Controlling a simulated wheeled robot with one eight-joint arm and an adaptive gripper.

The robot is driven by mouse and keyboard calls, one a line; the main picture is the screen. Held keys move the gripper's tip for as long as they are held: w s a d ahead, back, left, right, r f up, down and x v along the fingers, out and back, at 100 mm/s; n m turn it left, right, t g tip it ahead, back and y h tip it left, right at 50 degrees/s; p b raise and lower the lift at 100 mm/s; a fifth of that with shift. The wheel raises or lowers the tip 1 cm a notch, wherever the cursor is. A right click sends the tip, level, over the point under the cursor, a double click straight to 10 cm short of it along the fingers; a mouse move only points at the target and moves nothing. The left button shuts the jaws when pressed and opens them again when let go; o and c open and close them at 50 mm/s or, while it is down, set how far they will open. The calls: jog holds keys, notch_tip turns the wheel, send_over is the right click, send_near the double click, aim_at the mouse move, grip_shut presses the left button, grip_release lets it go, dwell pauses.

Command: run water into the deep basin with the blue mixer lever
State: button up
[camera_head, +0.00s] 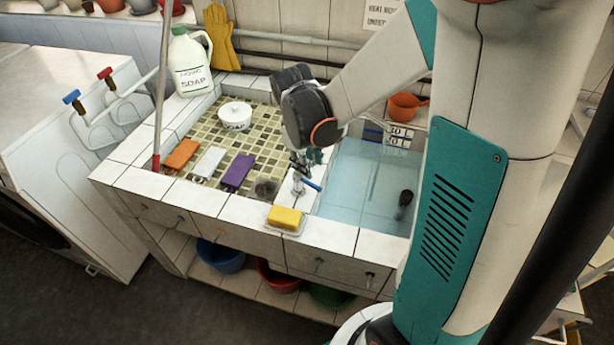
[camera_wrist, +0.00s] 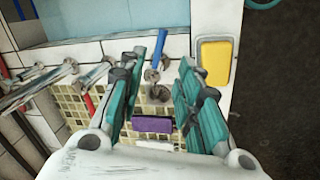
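The blue mixer lever (camera_head: 312,186) is on the tiled divider between the two basins. In the wrist view, the blue lever (camera_wrist: 160,46) shows by the tip of the left finger; I cannot tell whether they touch. My gripper (camera_wrist: 172,62) is open, its two teal fingers apart, with nothing clearly held. In the head view, my gripper (camera_head: 306,162) hangs over the divider just behind the lever. The deep basin (camera_head: 365,185) is on the right, pale blue inside, with a dark object (camera_head: 404,204) in it. My arm hides part of this basin. No running stream is visible.
A yellow sponge (camera_head: 286,217) lies on the front rim near the lever. The shallow tiled basin (camera_head: 262,130) holds a white tub (camera_head: 234,115) and orange, white and purple blocks. A soap jug (camera_head: 191,62) stands behind. Blue (camera_head: 72,97) and red taps are far left.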

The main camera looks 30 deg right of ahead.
aim_at(313, 185)
jog(key=f+b, duration=0.1)
jog(key=f, duration=0.2)
jog(key=d+f+b, duration=0.1)
jog(key=f, duration=0.2)
jog(key=f+b, duration=0.1)
jog(key=f, duration=0.2)
jog(key=shift+w+d+f, duration=0.35)
jog(key=shift+w, duration=0.05)
grip_shut()
